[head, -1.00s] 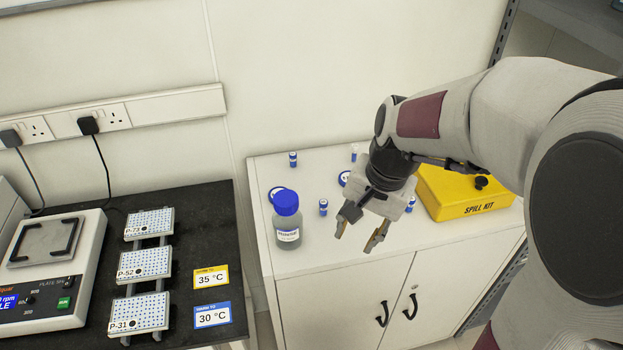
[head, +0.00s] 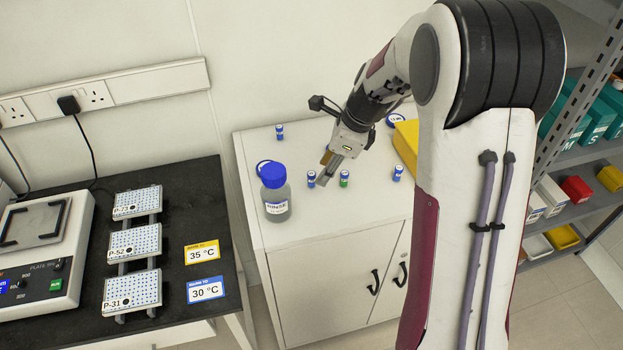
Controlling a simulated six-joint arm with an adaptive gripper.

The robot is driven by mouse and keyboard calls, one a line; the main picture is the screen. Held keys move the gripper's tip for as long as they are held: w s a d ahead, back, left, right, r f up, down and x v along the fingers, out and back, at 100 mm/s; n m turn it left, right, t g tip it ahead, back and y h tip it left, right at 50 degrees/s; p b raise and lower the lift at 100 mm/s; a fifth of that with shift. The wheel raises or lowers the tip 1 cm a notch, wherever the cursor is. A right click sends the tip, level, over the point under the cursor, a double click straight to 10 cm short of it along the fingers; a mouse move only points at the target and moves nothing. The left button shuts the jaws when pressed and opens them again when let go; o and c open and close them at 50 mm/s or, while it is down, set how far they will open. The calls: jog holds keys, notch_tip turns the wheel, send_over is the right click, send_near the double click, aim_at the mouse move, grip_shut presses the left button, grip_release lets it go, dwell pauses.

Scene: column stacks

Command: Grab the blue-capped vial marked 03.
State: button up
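Several small vials stand on the white cabinet top. A blue-capped vial (head: 311,178) stands just left of my fingertips. A vial with a green band (head: 344,179) stands just right of them. Another blue-capped vial (head: 398,173) is further right, and one (head: 279,132) stands at the back left. The number markings are too small to read, so I cannot tell which is 03. My gripper (head: 326,170) points down and left between the two middle vials. Its fingers look apart, seen nearly edge-on, with nothing visible between them. I cannot tell whether they touch a vial.
A blue-capped rinse bottle (head: 275,195) stands left of the vials. A yellow box (head: 405,143) is at the right, partly behind my arm. The cabinet's front strip (head: 330,215) is clear.

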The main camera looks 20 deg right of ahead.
aim_at(313, 174)
jog(key=shift+w+r+m+t, duration=0.25)
jog(key=shift+w+m, duration=0.15)
jog(key=shift+m, duration=0.6)
jog(key=shift+w+r+m+t, duration=0.2)
jog(key=shift+w+m, duration=0.15)
jog(key=shift+m, duration=0.65)
jog(key=shift+x, duration=1.3)
jog(key=shift+a+x, duration=0.15)
jog(key=shift+x, duration=1.15)
jog(key=shift+a+x, duration=0.15)
jog(key=shift+x, duration=1.15)
jog(key=shift+s, duration=0.15)
jog(key=shift+r, duration=0.1)
